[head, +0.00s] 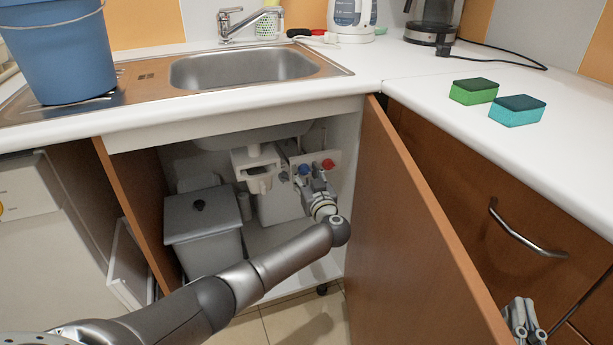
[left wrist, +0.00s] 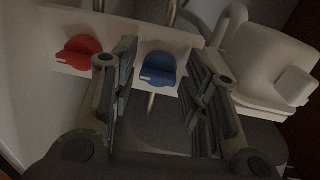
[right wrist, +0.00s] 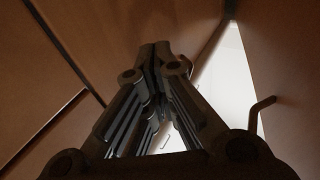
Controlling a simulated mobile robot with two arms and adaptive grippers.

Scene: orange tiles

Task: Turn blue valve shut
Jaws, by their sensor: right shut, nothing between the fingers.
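The blue valve (head: 303,170) sits on a white plate inside the open cabinet under the sink. In the left wrist view the blue valve (left wrist: 158,70) is between the fingers of my left gripper (left wrist: 164,78), a little beyond their tips. The left gripper is open, with a gap on both sides of the knob. In the head view my left gripper (head: 307,178) is inside the cabinet in front of the plate. My right gripper (head: 522,318) is by the open door at the lower right. In the right wrist view the right gripper (right wrist: 154,50) is shut and empty.
A red valve (head: 328,164) is beside the blue one. A grey bin (head: 204,222) stands left in the cabinet. The open wooden door (head: 400,240) bounds the right side. A blue bucket (head: 62,55) and two sponges (head: 473,91) are on the counter.

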